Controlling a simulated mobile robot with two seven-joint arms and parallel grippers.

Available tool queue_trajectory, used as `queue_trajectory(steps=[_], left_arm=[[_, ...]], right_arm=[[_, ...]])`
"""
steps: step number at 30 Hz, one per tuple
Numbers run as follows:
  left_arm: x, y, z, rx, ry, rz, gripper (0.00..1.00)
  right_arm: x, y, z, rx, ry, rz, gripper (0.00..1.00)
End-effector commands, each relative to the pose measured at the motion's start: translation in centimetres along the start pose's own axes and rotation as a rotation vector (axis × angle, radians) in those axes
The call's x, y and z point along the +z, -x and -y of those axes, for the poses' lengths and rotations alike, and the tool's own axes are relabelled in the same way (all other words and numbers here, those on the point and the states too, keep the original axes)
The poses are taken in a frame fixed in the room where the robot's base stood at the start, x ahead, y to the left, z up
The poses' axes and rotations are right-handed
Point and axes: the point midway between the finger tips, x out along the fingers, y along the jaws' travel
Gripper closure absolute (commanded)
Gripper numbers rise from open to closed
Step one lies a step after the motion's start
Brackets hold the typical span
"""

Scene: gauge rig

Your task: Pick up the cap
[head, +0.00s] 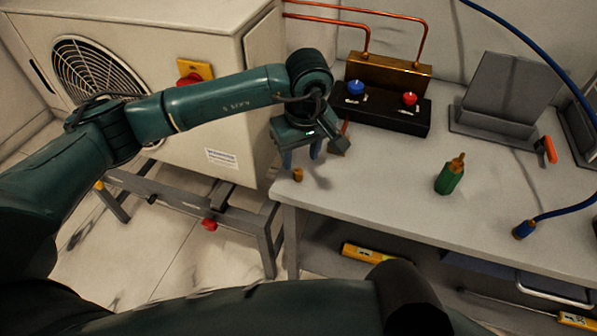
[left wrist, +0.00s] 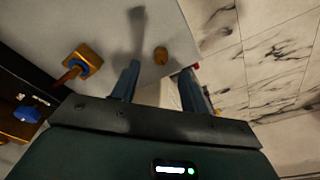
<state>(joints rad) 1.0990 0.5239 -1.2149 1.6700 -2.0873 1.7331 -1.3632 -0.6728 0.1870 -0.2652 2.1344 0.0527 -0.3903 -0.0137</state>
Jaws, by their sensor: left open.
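The cap, a small brass-coloured cylinder (head: 297,174), stands near the left front corner of the grey bench (head: 390,195). My left gripper (head: 301,155) is open and empty, pointing down above the bench, just behind and above the cap in the head view. In the left wrist view, the cap (left wrist: 161,55) shows beyond and between the two blue fingers (left wrist: 161,72), apart from both. My right gripper is not in view.
A brass block with a copper stub (left wrist: 88,58) sits near the gripper. Behind it is a black manifold with blue and red knobs (head: 382,108). A green bottle (head: 449,177) stands to the right. The bench edge is close to the cap.

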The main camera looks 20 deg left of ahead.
Motion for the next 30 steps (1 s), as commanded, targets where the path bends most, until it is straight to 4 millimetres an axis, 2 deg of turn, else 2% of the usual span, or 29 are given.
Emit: queue_trajectory(steps=[9, 18, 30], left_arm=[[0.0, -4.3, 0.2, -0.002, 0.001, 0.003, 0.55], [-0.1, -4.8, 0.1, 0.001, 0.0, 0.001, 0.56], [0.0, -4.8, 0.1, 0.001, 0.0, 0.001, 0.89]], right_arm=[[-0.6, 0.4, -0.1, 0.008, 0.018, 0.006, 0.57], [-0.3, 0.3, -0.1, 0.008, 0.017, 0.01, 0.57], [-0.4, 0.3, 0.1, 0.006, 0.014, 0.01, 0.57]])
